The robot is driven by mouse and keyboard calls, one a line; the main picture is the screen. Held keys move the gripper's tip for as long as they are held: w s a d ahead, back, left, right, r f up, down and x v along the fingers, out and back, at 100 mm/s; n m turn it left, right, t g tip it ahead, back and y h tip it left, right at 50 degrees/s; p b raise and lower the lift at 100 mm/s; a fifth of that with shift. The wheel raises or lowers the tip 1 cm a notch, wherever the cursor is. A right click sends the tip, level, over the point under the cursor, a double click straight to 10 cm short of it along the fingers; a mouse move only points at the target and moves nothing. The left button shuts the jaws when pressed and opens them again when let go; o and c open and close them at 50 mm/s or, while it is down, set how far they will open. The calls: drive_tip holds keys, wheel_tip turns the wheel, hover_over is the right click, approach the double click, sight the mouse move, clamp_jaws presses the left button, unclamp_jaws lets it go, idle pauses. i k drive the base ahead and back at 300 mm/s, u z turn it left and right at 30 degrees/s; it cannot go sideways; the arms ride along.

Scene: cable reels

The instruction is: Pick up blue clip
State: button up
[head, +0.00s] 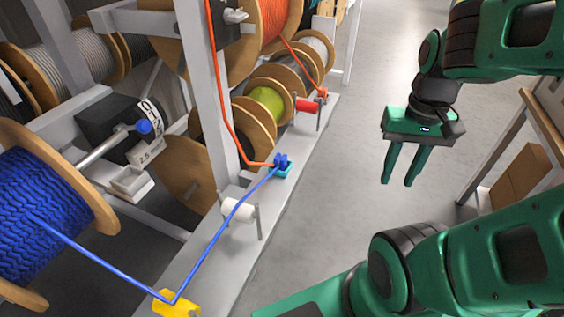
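The blue clip (282,161) is small and sits on a teal base on the grey rack ledge, near the middle of the head view. A blue cable (222,228) and an orange cable (232,137) both run to it. My gripper (399,184) is to the right of the clip, over the open floor, with its two green fingers pointing down. The fingers are apart with nothing between them. The gripper is well clear of the clip and the rack.
A yellow guide (176,304), a white roller (239,210) and a red roller (307,105) line the ledge (207,236). A blue cable reel (50,205) stands at left. A rack post (211,75) rises left of the clip. A shelf with boxes (519,178) is at right. Floor between is clear.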

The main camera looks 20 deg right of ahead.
sight(280, 160)
drive_tip(key=u, duration=0.45)
drive_tip(key=k, duration=1.15)
drive_tip(key=z, duration=0.7)
drive_tip(key=i, duration=1)
